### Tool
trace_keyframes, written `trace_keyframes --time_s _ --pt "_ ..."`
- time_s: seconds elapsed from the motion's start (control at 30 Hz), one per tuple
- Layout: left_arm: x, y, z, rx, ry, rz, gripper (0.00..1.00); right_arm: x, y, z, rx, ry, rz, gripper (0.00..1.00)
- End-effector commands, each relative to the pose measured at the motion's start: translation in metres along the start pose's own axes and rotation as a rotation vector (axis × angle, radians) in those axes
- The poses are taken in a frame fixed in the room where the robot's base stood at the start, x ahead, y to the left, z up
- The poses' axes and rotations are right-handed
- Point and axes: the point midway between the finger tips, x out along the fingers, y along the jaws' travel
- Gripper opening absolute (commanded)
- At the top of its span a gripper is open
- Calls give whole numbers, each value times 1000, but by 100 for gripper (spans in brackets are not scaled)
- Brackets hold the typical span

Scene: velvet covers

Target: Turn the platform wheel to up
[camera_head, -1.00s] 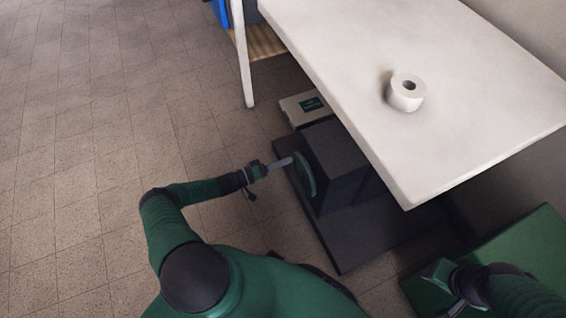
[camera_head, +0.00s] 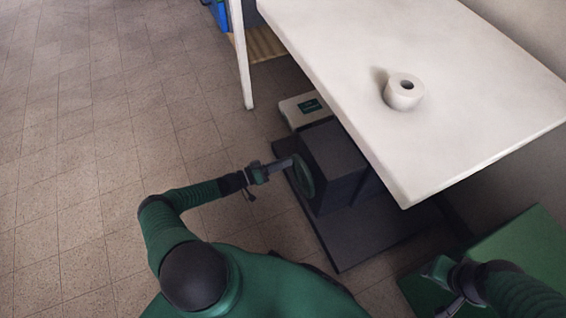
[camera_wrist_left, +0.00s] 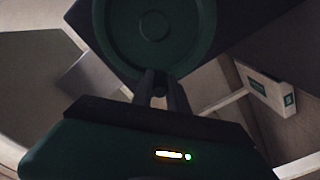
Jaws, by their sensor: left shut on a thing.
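The platform wheel (camera_head: 303,176) is a dark green disc on the left side of a dark box (camera_head: 334,160) under the white table. In the left wrist view the wheel (camera_wrist_left: 150,25) faces the camera, with a round hub. My left gripper (camera_head: 287,162) reaches the wheel from the left. In the left wrist view its fingers (camera_wrist_left: 160,80) are shut on the lower part of the wheel's rim, and the exact contact is dark.
A white table (camera_head: 420,130) with a paper roll (camera_head: 404,92) overhangs the box. A dark platform (camera_head: 350,250) lies beneath. A white case with a green label (camera_head: 303,110) sits behind the box. A green block (camera_head: 525,250) is at right. The tiled floor at left is clear.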

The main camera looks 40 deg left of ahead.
Motion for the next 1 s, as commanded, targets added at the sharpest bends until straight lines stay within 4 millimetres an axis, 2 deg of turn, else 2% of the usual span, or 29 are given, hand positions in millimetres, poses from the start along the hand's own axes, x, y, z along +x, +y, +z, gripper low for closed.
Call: trace_keyframes --time_s 0.03,0.13,0.17,0.3,0.67,0.77,1.0 --pt "1 2 7 -2 -13 5 0 0 0 0 0 0 0 36" --pt "1 2 8 -3 -13 5 0 0 0 0 0 0 0 36" --pt "1 2 8 -3 -13 5 23 0 0 0 0 0 0 36" --pt "1 1 6 -3 -9 3 41 0 0 0 0 0 0 36" --pt "-5 0 2 -2 -5 0 41 -2 0 0 0 0 0 36" --pt "-21 1 0 -3 -3 -2 41 -7 0 -2 0 0 0 36" --pt "-89 0 1 -3 -5 -4 41 -20 0 -5 0 0 0 36"
